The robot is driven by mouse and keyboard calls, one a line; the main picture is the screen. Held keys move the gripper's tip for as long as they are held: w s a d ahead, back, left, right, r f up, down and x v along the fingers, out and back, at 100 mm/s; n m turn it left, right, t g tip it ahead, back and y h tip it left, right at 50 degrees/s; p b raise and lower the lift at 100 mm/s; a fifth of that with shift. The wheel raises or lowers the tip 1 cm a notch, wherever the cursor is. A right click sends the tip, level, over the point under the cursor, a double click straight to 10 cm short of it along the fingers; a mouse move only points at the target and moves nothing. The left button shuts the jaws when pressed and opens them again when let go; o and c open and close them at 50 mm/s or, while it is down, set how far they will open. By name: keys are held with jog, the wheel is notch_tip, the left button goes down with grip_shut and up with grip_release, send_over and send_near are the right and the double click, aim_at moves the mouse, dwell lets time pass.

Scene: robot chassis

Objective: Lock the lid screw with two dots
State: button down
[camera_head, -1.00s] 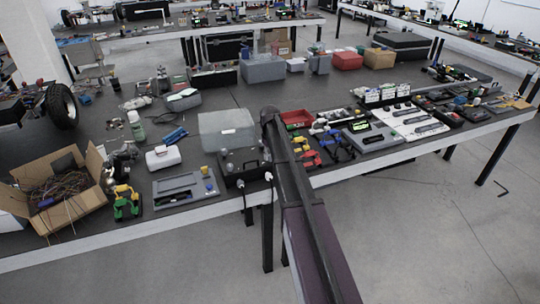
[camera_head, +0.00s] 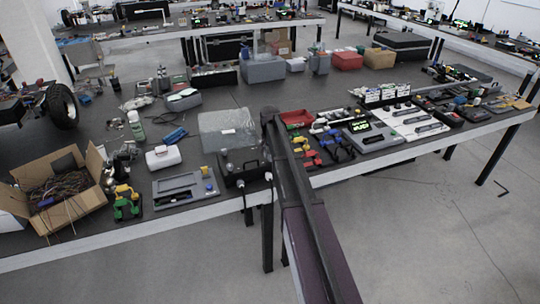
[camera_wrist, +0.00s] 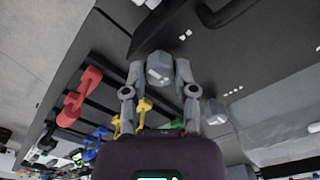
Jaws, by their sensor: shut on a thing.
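The black box (camera_head: 243,171) stands at the near table edge, beside my arm in the head view. Its pale see-through lid (camera_head: 225,125) is behind the front panel. In the wrist view the dark panel (camera_wrist: 95,25) carries white dot marks. A pair of dots (camera_wrist: 186,34) lies just beyond a grey faceted screw head (camera_wrist: 161,67). My gripper (camera_wrist: 160,72) is shut on that screw head, one finger on each side. Another grey screw (camera_wrist: 215,109) sits to the right, near a row of several dots (camera_wrist: 233,91). The head view hides my gripper behind my arm.
Red (camera_wrist: 80,92) and yellow (camera_wrist: 144,106) parts lie close by on the left in the wrist view. In the head view a grey tray (camera_head: 186,188) stands left of the box, and a device with a green display (camera_head: 365,127) stands to the right.

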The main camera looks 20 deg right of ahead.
jog(key=shift+m, duration=0.5)
jog(key=shift+c, duration=2)
grip_release()
jog(key=shift+n, duration=0.4)
